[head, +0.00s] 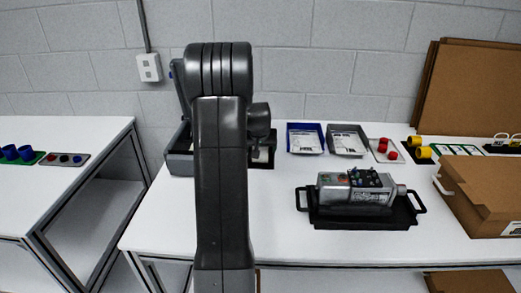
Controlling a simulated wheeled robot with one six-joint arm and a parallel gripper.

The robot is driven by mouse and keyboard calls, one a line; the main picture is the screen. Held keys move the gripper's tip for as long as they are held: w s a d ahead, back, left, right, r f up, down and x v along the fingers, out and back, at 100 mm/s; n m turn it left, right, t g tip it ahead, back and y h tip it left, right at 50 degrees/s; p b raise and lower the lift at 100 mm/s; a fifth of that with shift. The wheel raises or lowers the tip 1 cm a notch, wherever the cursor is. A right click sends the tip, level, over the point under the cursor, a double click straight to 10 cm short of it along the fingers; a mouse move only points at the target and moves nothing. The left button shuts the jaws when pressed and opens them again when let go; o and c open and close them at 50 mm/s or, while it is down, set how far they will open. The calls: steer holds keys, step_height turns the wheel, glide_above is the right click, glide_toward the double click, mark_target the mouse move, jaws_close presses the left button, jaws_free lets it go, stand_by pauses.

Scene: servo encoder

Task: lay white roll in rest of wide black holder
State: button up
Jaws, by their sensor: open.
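I cannot pick out a white roll in the head view; my dark arm hides part of the table's left side. A wide black tray with two side handles (360,222) lies at the table's middle right. A grey motor-like device (345,194) with a dark board on top sits in it. Partly hidden behind my arm is another black piece (264,163) with something pale at it; I cannot tell what it is. Which of these black pieces is the wide holder is unclear. My gripper does not show; my arm links fill the centre left.
An open grey case (180,162) stands behind my arm. A blue bin (305,138) and a grey bin (347,140) stand at the back. Red parts (388,151), yellow parts (424,153) and a cardboard box (482,195) are at right. The table's front middle is clear.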

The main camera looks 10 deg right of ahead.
steer(key=v, duration=1.3)
steer(key=shift+b, duration=0.4)
steer(key=p+x, duration=0.1)
steer(key=x, duration=1.2)
steer(key=shift+w+f, duration=0.2)
steer(key=shift+f, duration=0.15)
